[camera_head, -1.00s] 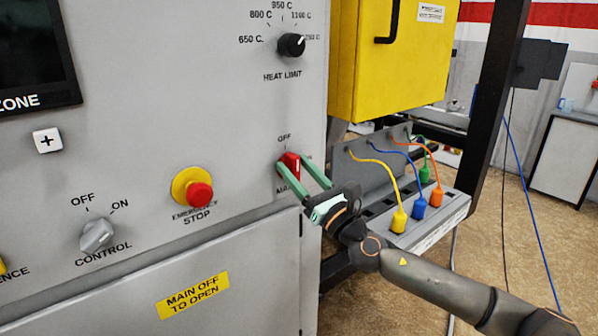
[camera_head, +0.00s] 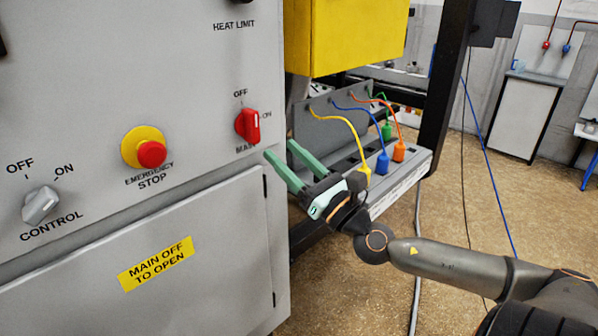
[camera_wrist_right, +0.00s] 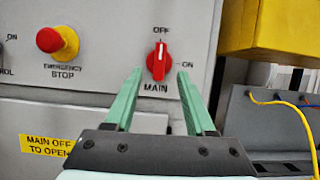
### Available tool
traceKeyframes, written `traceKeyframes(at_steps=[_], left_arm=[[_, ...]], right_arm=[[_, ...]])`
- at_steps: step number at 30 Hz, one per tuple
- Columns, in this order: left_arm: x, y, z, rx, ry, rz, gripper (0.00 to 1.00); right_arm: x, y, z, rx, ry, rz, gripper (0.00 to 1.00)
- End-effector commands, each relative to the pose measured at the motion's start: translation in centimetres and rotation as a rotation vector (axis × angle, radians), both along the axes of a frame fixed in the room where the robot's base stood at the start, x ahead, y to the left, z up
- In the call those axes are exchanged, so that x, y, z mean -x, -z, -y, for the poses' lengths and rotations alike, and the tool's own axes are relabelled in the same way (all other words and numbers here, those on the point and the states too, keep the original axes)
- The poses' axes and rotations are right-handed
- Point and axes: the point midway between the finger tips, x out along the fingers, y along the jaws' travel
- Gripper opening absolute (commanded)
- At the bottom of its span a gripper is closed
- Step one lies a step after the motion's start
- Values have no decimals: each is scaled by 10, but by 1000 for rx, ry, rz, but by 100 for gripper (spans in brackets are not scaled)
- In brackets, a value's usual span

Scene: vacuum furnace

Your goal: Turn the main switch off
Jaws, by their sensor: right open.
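The main switch is a red knob (camera_head: 247,125) on the grey furnace panel, with OFF above it, ON to its right and MAIN below. In the right wrist view the knob (camera_wrist_right: 157,62) has its ridge roughly upright, pointing to OFF. My right gripper (camera_head: 281,151) is open and empty, below and to the right of the knob in the head view, apart from it. In the wrist view its two green fingers (camera_wrist_right: 160,76) spread to either side of the knob, which shows beyond them. My left gripper is out of view.
An emergency stop (camera_head: 148,150) and a control knob (camera_head: 40,205) are left of the switch. A yellow box (camera_head: 345,35) hangs at upper right. Below it, colored cables plug into a grey strip (camera_head: 415,165). Open floor lies to the right.

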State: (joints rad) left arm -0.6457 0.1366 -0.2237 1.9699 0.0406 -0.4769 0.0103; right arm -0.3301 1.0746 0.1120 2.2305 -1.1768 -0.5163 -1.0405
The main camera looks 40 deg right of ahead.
Motion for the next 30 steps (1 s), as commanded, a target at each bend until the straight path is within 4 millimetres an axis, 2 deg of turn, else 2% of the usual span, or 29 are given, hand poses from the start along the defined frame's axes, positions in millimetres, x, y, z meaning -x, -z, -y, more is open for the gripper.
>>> traceKeyframes(at_steps=[6,12,30], left_arm=[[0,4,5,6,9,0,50],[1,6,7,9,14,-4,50],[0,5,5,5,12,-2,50]], right_arm=[[19,10,1,-3,-1,-2,55],[27,12,2,0,0,-1,55],[29,12,3,1,0,0,55]])
